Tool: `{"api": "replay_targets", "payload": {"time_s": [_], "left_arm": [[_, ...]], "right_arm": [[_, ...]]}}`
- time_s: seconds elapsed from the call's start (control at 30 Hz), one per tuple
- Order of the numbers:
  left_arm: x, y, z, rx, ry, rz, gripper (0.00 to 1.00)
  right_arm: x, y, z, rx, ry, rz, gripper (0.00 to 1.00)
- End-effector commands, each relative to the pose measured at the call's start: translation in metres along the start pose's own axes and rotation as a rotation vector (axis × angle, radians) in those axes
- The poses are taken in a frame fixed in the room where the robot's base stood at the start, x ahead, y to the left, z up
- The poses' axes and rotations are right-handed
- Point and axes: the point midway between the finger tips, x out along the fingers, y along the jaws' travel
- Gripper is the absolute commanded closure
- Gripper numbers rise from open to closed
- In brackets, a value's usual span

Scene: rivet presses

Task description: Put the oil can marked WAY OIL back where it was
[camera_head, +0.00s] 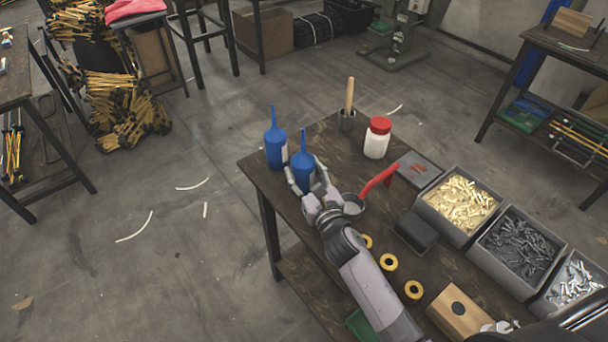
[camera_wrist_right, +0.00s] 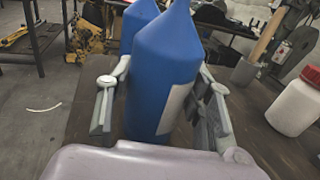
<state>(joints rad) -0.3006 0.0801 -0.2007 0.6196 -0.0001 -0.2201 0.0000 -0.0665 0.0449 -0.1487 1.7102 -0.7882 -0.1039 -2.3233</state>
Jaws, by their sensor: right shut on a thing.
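Two blue oil cans with long thin spouts are near the far left corner of the workbench (camera_head: 262,178). My right gripper (camera_head: 306,174) is shut on the nearer can (camera_head: 303,164), with a finger on each side of its body. This can is upright; I cannot tell whether its base touches the bench. In the right wrist view the held can (camera_wrist_right: 163,70) shows a pale label edge, turned too far to read. The other can (camera_head: 275,146) stands just behind and left; it also shows in the wrist view (camera_wrist_right: 137,22). Its marking is unreadable too. My left gripper is out of view.
Yellow rings (camera_head: 388,262) and parts bins (camera_head: 459,202) lie further right.

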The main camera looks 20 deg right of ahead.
Motion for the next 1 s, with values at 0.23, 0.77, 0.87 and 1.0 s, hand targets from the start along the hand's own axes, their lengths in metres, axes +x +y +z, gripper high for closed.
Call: {"api": "replay_targets", "payload": {"time_s": [0.23, 0.77, 0.87, 1.0], "left_arm": [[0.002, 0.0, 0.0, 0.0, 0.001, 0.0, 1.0], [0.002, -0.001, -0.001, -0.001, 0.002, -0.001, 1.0], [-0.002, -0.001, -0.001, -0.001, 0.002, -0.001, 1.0], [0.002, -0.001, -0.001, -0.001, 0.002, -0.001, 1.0]], "right_arm": [[0.0, 0.0, -0.002, 0.0, 0.0, 0.0, 0.51], [0.0, 0.0, -0.002, 0.0, 0.0, 0.0, 0.33], [0.0, 0.0, 0.002, 0.0, -0.001, 0.0, 0.33], [-0.018, 0.0, -0.002, -0.001, 0.002, 0.0, 0.33]]}}
